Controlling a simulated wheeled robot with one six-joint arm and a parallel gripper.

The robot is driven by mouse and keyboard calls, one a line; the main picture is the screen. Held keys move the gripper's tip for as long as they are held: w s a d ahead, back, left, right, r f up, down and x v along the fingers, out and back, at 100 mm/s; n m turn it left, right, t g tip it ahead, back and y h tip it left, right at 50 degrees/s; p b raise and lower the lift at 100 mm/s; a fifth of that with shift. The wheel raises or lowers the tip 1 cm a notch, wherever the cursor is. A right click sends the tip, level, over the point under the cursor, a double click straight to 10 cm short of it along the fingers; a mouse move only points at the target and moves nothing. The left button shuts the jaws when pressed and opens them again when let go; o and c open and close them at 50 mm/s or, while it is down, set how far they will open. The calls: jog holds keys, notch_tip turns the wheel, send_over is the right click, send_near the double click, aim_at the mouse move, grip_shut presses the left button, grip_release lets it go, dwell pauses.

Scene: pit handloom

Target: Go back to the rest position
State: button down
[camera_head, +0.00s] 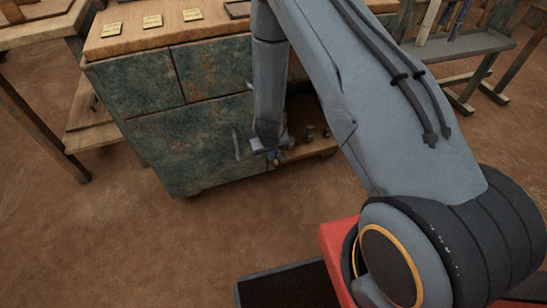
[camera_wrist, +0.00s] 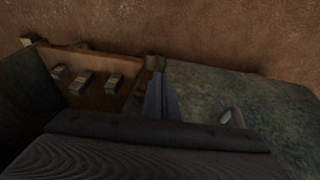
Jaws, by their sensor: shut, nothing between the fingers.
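My gripper (camera_head: 277,157) hangs low in front of the cabinet (camera_head: 200,140), which has mottled green panels and a wooden top. In the wrist view my gripper (camera_wrist: 156,64) is shut, with nothing visible between its fingers. It is beside an open wooden compartment (camera_wrist: 100,98) that holds small blocks (camera_wrist: 80,83). A green panel (camera_wrist: 275,100) with a pale handle (camera_wrist: 233,117) lies to the right of it. I cannot tell whether my gripper touches the cabinet. My arm hides part of the cabinet's right side in the head view.
Several small yellowish plates (camera_head: 152,21) lie on the cabinet top. Wooden frames stand at the left (camera_head: 30,34), and a bench (camera_head: 462,46) stands at the upper right. The brown floor (camera_head: 140,240) in front of the cabinet is clear at the left.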

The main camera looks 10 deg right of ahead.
jog(key=a+p+v, duration=0.1)
jog(key=v, duration=0.6)
jog(key=shift+s+r, duration=0.25)
jog(key=s+a+r+n+g+y, duration=0.1)
jog(key=s+a+r, duration=0.25)
jog(key=r, duration=0.75)
jog(key=s+a+r+y, duration=0.2)
jog(key=s+a+r, duration=0.15)
jog(key=r, duration=0.85)
jog(key=s+d+r+g+h+p, duration=0.1)
jog(key=s+d+r, duration=0.1)
jog(key=s+r, duration=0.7)
jog(key=s+d+r+g+p, duration=0.1)
jog(key=s+d+r, duration=0.1)
jog(key=s+r, duration=0.7)
jog(key=s+d+r+m+h+p, duration=0.1)
jog(key=d+r+p, duration=0.5)
jog(key=p, duration=0.8)
jog(key=shift+s+d+m+p, duration=0.4)
jog(key=shift+s+d+m, duration=0.15)
jog(key=shift+d, duration=0.45)
jog(key=c, duration=2.5)
grip_release()
